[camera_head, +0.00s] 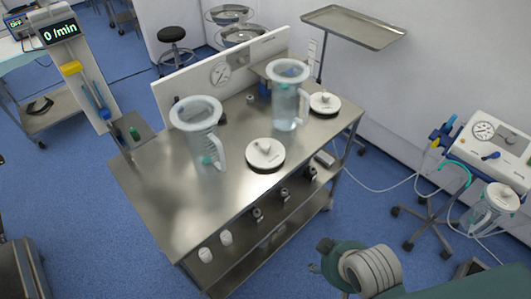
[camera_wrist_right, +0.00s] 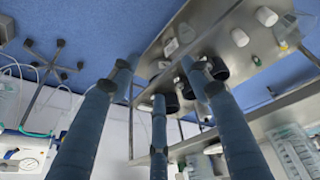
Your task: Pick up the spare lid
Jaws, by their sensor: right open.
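Two round white lids with dark rims lie on the steel table: one (camera_head: 265,154) near the middle front edge, the other (camera_head: 323,103) at the right corner. I cannot tell which is the spare one. Two clear handled jars stand on the table, one (camera_head: 200,140) at left and one (camera_head: 287,105) further back. My right gripper shows in the right wrist view (camera_wrist_right: 158,82) with its long blue fingers spread and nothing between them. In the head view my right arm is at the bottom right, in front of the table and apart from the lids. My left gripper is not seen.
The steel table (camera_head: 190,212) has a lower shelf with small white and dark items. A tray stand (camera_head: 355,25) is behind. A wheeled suction unit (camera_head: 490,145) stands at right. The tabletop's left front is clear.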

